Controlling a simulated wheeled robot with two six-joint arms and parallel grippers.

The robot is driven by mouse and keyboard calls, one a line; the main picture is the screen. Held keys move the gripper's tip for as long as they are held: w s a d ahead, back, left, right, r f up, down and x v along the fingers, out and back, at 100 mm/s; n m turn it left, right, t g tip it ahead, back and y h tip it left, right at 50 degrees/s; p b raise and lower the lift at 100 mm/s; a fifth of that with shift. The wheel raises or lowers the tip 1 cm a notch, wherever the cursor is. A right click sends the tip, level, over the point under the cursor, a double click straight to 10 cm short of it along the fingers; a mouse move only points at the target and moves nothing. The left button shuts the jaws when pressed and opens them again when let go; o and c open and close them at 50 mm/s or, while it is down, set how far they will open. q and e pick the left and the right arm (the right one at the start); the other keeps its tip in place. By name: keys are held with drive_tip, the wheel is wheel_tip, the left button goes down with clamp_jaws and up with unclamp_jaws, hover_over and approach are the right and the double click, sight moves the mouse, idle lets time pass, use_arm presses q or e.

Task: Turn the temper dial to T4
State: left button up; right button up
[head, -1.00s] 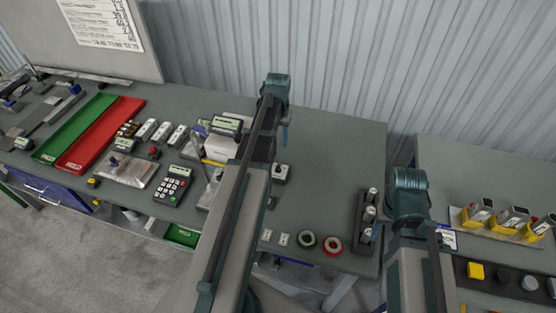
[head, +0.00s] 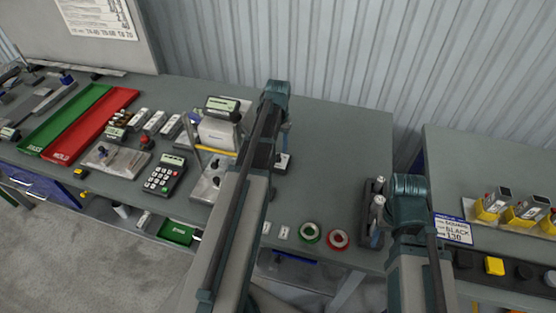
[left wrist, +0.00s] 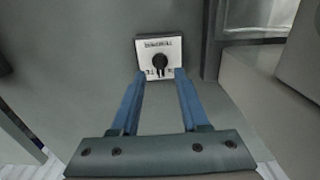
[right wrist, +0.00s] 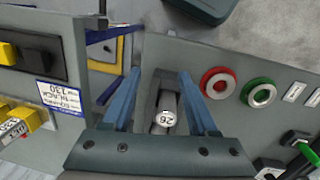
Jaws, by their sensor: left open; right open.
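The temper dial (left wrist: 160,61) is a black knob on a square white plate with upside-down lettering in the left wrist view. In the head view the dial's plate (head: 282,162) is partly hidden by my left arm. My left gripper (left wrist: 160,76) is open, its two blue fingers pointing at the dial, one tip toward each side of the plate's lower edge. I cannot tell whether they touch it. The knob's setting is too small to read. My right gripper (right wrist: 160,74) is open over a holder with a cylinder (right wrist: 165,118) marked with a number.
A keypad device (head: 165,173) and a printer-like unit (head: 218,133) stand left of my left arm. The table behind and right of the dial is clear.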

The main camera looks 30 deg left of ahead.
sight(278, 155)
use_arm(q)
drive_tip(key=shift+f+b, duration=1.35)
drive_tip(key=shift+f, duration=0.6)
use_arm(e)
drive_tip(key=shift+f, duration=1.95)
use_arm(q)
clamp_jaws()
